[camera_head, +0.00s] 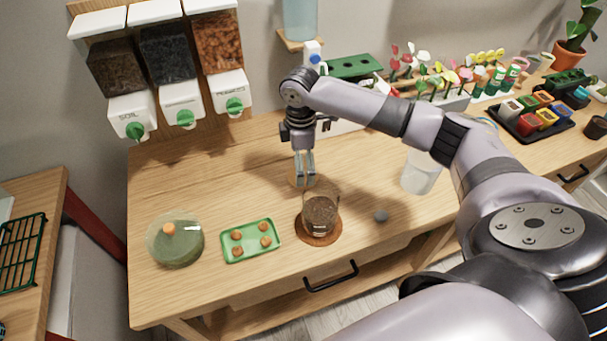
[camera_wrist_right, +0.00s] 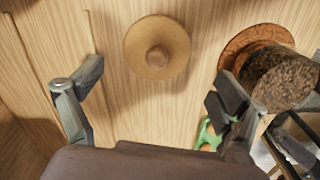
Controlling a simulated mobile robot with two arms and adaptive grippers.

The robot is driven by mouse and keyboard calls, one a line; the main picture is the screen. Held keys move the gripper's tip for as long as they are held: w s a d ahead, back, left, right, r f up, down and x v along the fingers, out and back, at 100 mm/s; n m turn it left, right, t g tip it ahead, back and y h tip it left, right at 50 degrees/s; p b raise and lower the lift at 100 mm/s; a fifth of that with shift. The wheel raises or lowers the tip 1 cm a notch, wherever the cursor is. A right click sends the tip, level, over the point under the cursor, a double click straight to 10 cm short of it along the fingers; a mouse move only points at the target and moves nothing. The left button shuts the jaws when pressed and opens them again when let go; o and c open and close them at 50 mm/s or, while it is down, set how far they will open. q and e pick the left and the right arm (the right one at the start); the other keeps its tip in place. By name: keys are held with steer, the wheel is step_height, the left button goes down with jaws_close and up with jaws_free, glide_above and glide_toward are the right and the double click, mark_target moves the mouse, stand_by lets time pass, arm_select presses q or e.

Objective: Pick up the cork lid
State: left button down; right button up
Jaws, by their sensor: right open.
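The cork lid (camera_wrist_right: 178,63) is a round tan disc with a small knob at its middle, lying flat on the wooden table. In the head view the lid (camera_head: 293,181) is partly hidden behind my right gripper (camera_head: 305,172). In the right wrist view my right gripper (camera_wrist_right: 160,85) has its fingers spread wide and nothing between them. The lid shows beyond the fingertips, roughly centred between them, with its knob facing me. The gripper points down over the lid; whether it touches cannot be told. My left gripper is not in view.
A glass jar of soil (camera_head: 320,212) stands on a cork coaster (camera_head: 318,239) just in front of the lid. Dispensers (camera_head: 181,100) hang behind.

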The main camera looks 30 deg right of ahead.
steer(key=f, duration=0.2)
steer(key=f+p, duration=0.1)
steer(key=f, duration=0.1)
steer(key=shift+w+d, duration=0.2)
steer(key=shift+w, duration=0.05)
steer(key=shift+f, duration=0.3)
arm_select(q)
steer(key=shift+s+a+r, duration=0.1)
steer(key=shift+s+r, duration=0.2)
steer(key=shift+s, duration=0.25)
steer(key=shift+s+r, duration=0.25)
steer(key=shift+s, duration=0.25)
arm_select(e)
steer(key=c, duration=1)
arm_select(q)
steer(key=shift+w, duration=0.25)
arm_select(e)
steer(key=shift+r, duration=0.1)
